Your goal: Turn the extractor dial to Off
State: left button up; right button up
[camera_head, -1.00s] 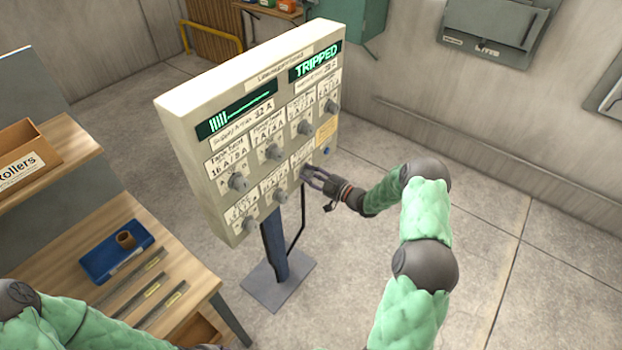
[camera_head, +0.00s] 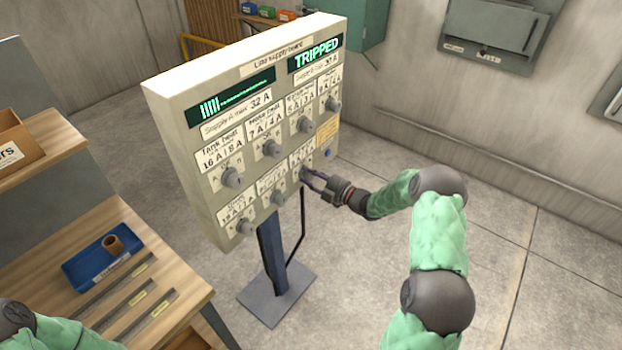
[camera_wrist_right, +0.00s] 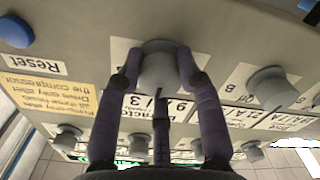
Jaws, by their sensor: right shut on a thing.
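The supply board (camera_head: 165,90) is a cream panel on a blue post, with several grey dials and two green displays, the right one reading TRIPPED. In the right wrist view the board appears upside down. There a grey dial (camera_wrist_right: 158,68) sits above a label that seems to end in "ractor", partly hidden by a finger. My right gripper (camera_head: 308,177) is at this lower-row dial, its fingers (camera_wrist_right: 158,75) shut on both sides of it. The dial's pointer direction is hard to read. My left gripper is out of view; only part of my left arm shows at lower left.
A neighbouring dial (camera_wrist_right: 270,90) sits close beside the fingers. A blue reset button (camera_head: 327,153) is to the right of the held dial. A wooden bench (camera_head: 110,225) with a blue tray (camera_head: 80,272) stands at left. The floor right of the board is open.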

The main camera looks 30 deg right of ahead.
jog(key=shift+r, duration=0.1)
jog(key=o, duration=1.1)
jog(key=shift+w+a, duration=0.1)
jog(key=shift+o, duration=0.2)
jog(key=v, duration=1.2)
